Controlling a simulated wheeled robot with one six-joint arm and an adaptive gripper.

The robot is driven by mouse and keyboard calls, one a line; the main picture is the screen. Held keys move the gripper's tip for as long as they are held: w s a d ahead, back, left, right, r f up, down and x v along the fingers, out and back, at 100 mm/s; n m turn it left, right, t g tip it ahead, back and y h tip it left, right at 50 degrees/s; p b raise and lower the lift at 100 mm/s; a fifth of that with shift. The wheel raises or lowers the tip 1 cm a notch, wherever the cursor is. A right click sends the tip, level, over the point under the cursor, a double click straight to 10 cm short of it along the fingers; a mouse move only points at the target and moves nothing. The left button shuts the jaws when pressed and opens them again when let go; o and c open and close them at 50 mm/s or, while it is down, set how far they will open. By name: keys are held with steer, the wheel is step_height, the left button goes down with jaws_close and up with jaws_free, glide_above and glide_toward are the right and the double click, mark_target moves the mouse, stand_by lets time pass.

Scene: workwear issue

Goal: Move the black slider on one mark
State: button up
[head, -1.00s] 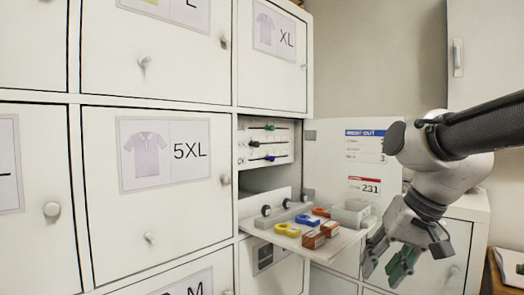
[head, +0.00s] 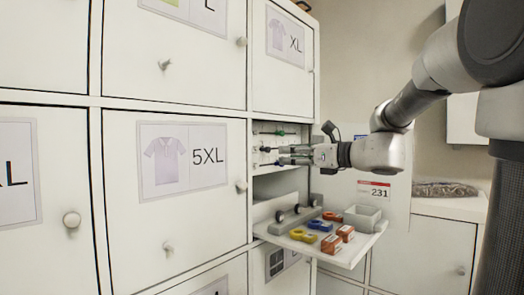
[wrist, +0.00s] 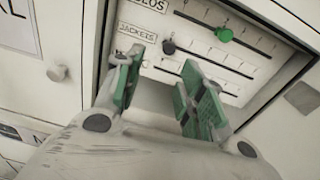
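The slider panel (head: 262,128) is in the open compartment right of the 5XL door. In the wrist view, the black slider (wrist: 168,46) is a dark knob on the slot labelled JACKETS, near that slot's left end. The green slider (wrist: 223,34) is on the POLOS slot above, further right. My gripper (wrist: 160,68) is open and empty in front of the panel, its green-padded fingers either side of the black knob in the picture. I cannot tell whether they touch it. The head view shows my gripper (head: 284,155) at the panel from the side. The lowest slider is hidden.
White locker doors with knobs fill the left. A notice board with 231 (head: 374,190) stands behind my arm.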

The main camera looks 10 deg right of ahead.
mark_target(269, 149)
steer(key=shift+m+t, duration=0.3)
steer(key=shift+m, duration=0.2)
steer(key=x, duration=0.5)
steer(key=r+x, duration=0.1)
steer(key=x, duration=0.2)
steer(key=shift+w+d, duration=0.2)
steer(key=shift+w, duration=0.25)
jaws_close()
